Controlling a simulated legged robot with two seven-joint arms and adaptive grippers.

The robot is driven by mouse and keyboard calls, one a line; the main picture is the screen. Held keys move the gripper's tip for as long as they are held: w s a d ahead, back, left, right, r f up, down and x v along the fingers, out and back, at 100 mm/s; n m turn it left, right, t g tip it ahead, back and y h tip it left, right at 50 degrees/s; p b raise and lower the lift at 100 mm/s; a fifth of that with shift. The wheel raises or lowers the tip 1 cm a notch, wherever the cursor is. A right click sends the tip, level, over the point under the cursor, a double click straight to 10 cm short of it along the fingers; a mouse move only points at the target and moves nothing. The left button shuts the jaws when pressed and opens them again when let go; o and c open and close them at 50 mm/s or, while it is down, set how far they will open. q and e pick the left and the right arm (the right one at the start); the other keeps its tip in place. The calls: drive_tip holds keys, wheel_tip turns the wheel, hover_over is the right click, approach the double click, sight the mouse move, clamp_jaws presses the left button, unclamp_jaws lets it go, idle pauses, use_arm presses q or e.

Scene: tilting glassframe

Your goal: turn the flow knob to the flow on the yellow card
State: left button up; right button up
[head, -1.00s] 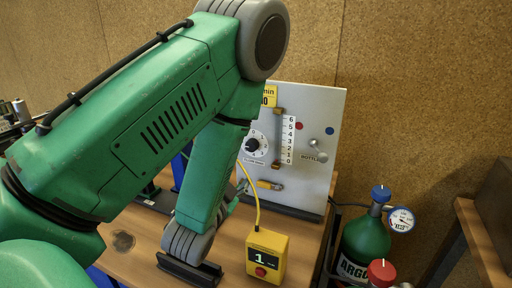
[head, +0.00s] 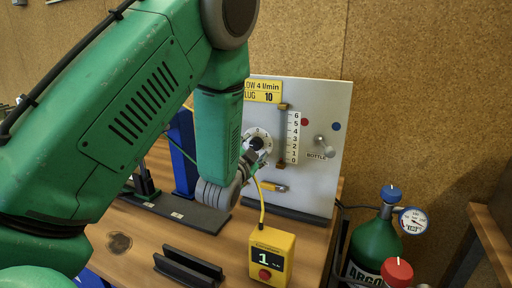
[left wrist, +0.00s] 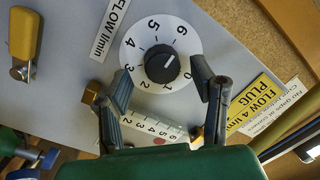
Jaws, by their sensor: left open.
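The flow knob (head: 257,143) is a dark knob on a white dial on the grey panel. In the left wrist view the knob (left wrist: 161,67) shows a pale mark toward its upper right; the exact reading is unclear. The yellow card (head: 263,92) at the panel's top left reads flow 4 l/min, plug 10; it also shows in the left wrist view (left wrist: 254,103). My left gripper (head: 252,158) is open before the dial. In the left wrist view its fingers (left wrist: 161,72) are spread either side of the knob, apart from it. My right gripper is not in view.
A flow tube with a scale (head: 291,138) stands right of the dial, with a bottle lever (head: 324,147) beyond it. A yellow meter (head: 270,257) showing 1 stands in front on the bench. A green argon bottle (head: 374,246) stands at right.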

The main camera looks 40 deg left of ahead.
use_arm(q)
drive_tip(key=shift+w+a, duration=0.3)
drive_tip(key=shift+w, duration=0.25)
drive_tip(key=shift+w+a, duration=0.1)
drive_tip(key=shift+a, duration=0.05)
drive_tip(key=c, duration=1.1)
drive_tip(key=shift+c, duration=0.2)
